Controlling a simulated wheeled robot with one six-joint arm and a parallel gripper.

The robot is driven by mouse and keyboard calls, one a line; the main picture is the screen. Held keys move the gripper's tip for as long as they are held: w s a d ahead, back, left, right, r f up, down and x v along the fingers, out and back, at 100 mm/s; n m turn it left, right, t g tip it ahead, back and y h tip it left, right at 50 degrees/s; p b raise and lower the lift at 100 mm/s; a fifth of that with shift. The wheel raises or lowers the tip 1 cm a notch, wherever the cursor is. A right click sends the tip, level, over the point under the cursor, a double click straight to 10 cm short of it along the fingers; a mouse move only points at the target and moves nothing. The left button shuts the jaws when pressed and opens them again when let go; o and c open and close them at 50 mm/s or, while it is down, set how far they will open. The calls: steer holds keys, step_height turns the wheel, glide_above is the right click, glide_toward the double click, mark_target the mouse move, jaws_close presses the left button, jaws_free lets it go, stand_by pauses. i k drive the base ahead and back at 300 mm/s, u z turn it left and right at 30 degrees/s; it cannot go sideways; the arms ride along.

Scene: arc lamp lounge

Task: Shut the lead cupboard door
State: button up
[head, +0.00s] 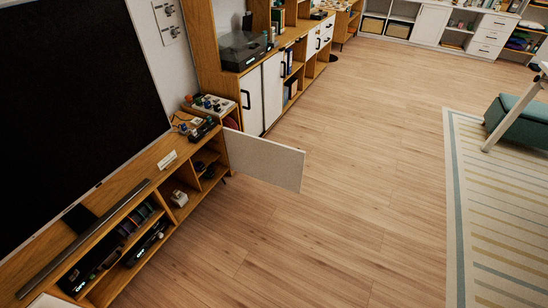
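A white cupboard door (265,161) stands open at the far end of the low wooden TV unit (133,178). It juts out from the unit's front over the floor, with its hinged edge against the unit and its free edge to the right. The open compartment beside it shows dark items (208,170), too small to make out. A small white card (167,159) stands on the unit's top; I cannot read its words. My gripper is not in view.
Clear wooden floor (330,190) lies right of and in front of the door. A taller wooden cabinet with white doors (262,95) stands beyond it. A striped rug (500,220) and a green bench (520,122) are at the right.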

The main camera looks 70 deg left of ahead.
mark_target(279, 166)
steer(key=z, duration=0.1)
steer(key=k, duration=0.3)
steer(key=z, duration=0.05)
steer(key=i, duration=2.05)
steer(key=u, duration=1.05)
steer(key=i, duration=2.35)
steer(key=u, duration=1.3)
steer(key=i, duration=1.55)
steer(key=u, duration=2.2)
steer(key=i, duration=1.35)
steer(key=u, duration=1.25)
steer(key=i, duration=0.5)
steer(key=u, duration=0.35)
